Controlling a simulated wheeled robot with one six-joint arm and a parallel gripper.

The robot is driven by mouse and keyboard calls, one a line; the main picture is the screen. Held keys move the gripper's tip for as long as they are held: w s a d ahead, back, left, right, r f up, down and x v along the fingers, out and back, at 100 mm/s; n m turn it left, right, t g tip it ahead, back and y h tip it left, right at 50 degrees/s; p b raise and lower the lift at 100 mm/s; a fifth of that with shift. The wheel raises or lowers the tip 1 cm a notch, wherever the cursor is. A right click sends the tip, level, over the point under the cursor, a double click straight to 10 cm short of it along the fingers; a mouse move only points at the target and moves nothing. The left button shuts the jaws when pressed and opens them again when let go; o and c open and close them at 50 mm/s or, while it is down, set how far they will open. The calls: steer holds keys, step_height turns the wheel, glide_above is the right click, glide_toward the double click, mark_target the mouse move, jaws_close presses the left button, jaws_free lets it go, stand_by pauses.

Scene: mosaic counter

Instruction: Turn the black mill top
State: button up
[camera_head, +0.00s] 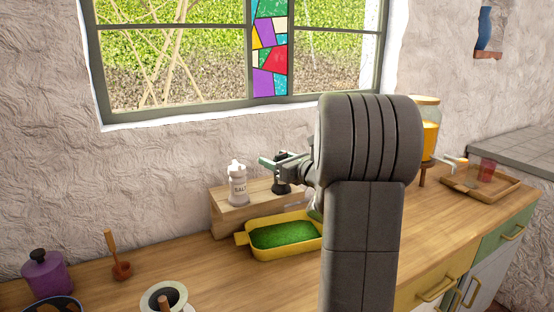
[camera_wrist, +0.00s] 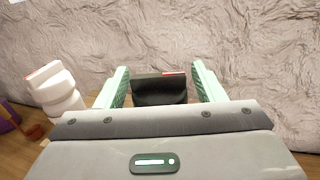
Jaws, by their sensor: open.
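The black mill (camera_head: 282,187) stands on a small wooden box shelf (camera_head: 228,214) by the wall, partly hidden behind my gripper. In the wrist view its black top (camera_wrist: 160,90), with a small red-orange mark on its upper edge, sits between the two pale green fingers. My gripper (camera_wrist: 160,86) is open, with one finger on each side of the top and a visible gap to each. In the head view my gripper (camera_head: 272,162) is at the mill's height, and my arm hides part of it.
A white salt shaker (camera_head: 238,188) stands just left of the mill, also seen in the wrist view (camera_wrist: 58,90). A yellow tray of green stuff (camera_head: 285,234) lies in front of the shelf. A purple jar (camera_head: 46,272) stands at far left. A juice dispenser (camera_head: 428,125) stands right of my arm.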

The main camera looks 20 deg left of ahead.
steer(key=c, duration=1)
steer(key=shift+f+t+b, duration=0.2)
steer(key=shift+t+b, duration=0.3)
steer(key=shift+b, duration=0.6)
steer(key=shift+f+m+t+h+b, duration=0.1)
steer(key=shift+m+t+h+b, duration=0.35)
steer(key=shift+b, duration=0.7)
